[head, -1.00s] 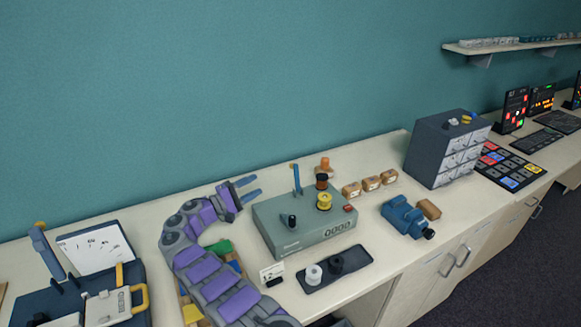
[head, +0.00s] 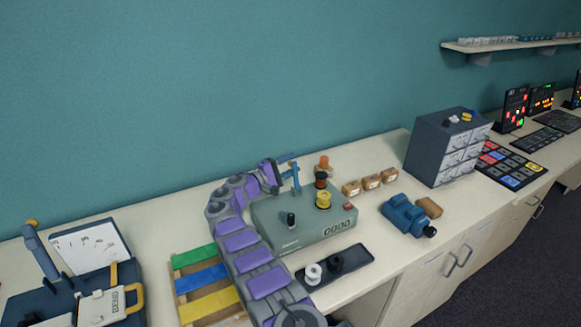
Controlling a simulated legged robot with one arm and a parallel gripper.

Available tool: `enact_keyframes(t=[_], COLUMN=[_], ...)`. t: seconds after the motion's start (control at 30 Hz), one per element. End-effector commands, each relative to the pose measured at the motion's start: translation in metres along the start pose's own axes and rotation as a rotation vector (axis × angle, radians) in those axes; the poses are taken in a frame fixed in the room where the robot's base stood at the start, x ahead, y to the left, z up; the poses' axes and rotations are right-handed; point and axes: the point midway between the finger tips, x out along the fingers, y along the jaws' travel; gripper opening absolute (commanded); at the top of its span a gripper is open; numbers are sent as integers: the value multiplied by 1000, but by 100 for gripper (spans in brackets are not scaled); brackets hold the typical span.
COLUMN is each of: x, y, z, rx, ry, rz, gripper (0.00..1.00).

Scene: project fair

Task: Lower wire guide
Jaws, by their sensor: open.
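A grey-green winding machine (head: 335,227) with a counter stands on the bench. A blue upright arm (head: 296,179), which looks like the wire guide, rises from its back left part. A yellow spool (head: 323,200) and a dark, copper-coloured spool (head: 320,180) are to the right of it. A black knob lever (head: 291,220) is at the machine's front left.
A dark tray (head: 352,259) with a white and a black spool lies in front. Small boxes (head: 370,183), a blue motor-like device (head: 405,215) and a drawer cabinet (head: 432,158) stand to the right. A wooden rack (head: 178,268) with coloured strips lies left of my arm.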

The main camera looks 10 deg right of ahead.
Motion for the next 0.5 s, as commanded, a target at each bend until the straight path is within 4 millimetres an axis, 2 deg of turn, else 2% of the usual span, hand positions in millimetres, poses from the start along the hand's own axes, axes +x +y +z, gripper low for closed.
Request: enact_keyframes(t=[0.33,0.5], x=[3,3], y=[0,0], z=[0,0], rx=[1,1], ry=[1,1], rz=[1,1], gripper=[45,29])
